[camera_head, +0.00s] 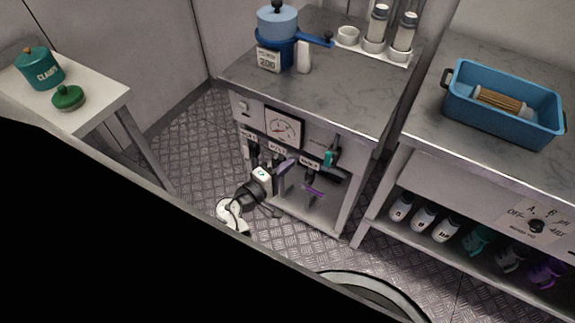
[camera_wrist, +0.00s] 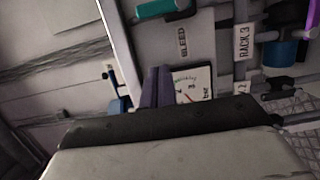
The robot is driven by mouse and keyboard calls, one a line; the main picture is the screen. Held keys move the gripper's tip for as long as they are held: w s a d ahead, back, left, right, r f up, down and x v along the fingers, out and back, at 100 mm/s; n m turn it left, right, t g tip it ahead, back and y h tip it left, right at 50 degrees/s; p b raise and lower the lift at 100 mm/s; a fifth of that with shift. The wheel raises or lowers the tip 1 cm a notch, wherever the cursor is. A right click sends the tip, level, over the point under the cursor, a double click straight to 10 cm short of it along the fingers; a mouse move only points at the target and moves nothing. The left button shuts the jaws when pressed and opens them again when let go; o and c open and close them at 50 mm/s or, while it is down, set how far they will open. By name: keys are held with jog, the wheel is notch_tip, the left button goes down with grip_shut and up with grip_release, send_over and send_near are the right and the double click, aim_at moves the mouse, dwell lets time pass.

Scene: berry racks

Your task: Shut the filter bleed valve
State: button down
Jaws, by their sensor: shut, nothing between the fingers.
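The filter bleed valve shows a teal handle (camera_head: 329,158) at the right of the cabinet front, right of the pressure gauge (camera_head: 283,128). In the wrist view its teal handle (camera_wrist: 160,8) lies across the top edge, partly cut off, near a label reading BLEED (camera_wrist: 183,43). My gripper (camera_head: 287,164) is in front of the cabinet, left of and below the teal handle and apart from it. In the wrist view its purple-grey fingers (camera_wrist: 157,73) are together and empty, beside the gauge face (camera_wrist: 193,84). The valve's body is hard to make out.
Labelled rack valves sit under the gauge, one with a purple handle (camera_head: 313,191). The RACK 3 label (camera_wrist: 242,41) shows in the wrist view. A blue pot (camera_head: 277,22) stands on the cabinet top (camera_head: 340,85). A blue tub (camera_head: 545,130) with a filter cartridge is on the right bench.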

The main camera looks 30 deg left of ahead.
jog(key=w+d+p, duration=0.3)
jog(key=w+d, duration=0.3)
jog(key=shift+w, duration=0.15)
jog(key=shift+w, duration=0.1)
dwell(0.4)
jog(key=shift+m, duration=0.3)
jog(key=shift+d+r+b, duration=0.1)
jog(key=shift+d+b, duration=0.05)
jog(key=shift+b, duration=0.25)
